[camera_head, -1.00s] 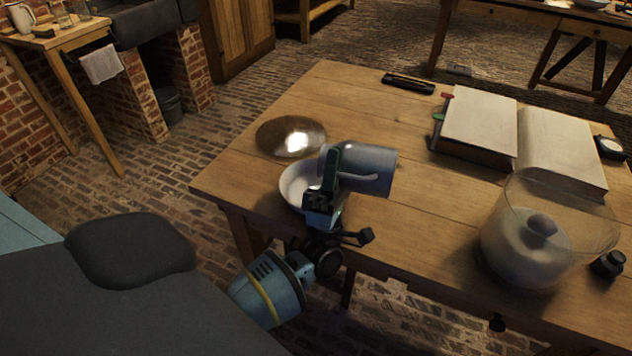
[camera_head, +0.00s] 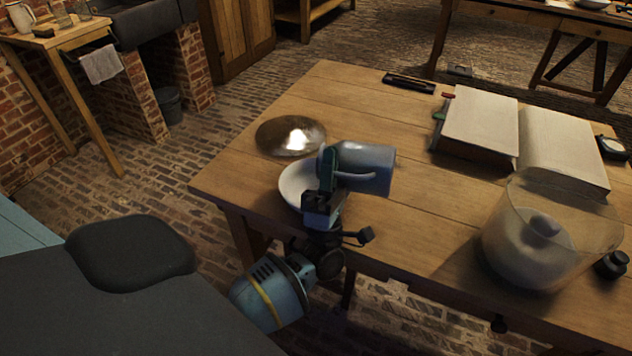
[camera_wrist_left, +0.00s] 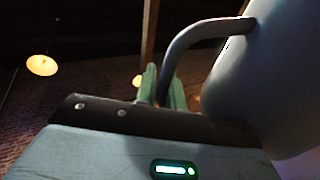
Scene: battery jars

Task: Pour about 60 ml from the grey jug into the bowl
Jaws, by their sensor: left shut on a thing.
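The grey jug (camera_head: 365,167) lies tipped on its side in the head view, above the table's near left part. Its mouth end points left, over the white bowl (camera_head: 291,187). My left gripper (camera_head: 327,178) is shut on the jug's handle and partly covers both jug and bowl. In the left wrist view the jug (camera_wrist_left: 270,75) fills the right side, and its handle (camera_wrist_left: 195,42) runs down to the green fingers of my gripper (camera_wrist_left: 163,92). No stream of liquid can be made out, and the bowl's contents are mostly hidden. My right gripper is not in view.
A shiny round metal dish (camera_head: 290,136) lies just behind the bowl. A large open book (camera_head: 520,140) lies at the back right. A clear glass vessel (camera_head: 545,240) stands at the right, beside a small dark weight (camera_head: 611,264). The table's middle is clear.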

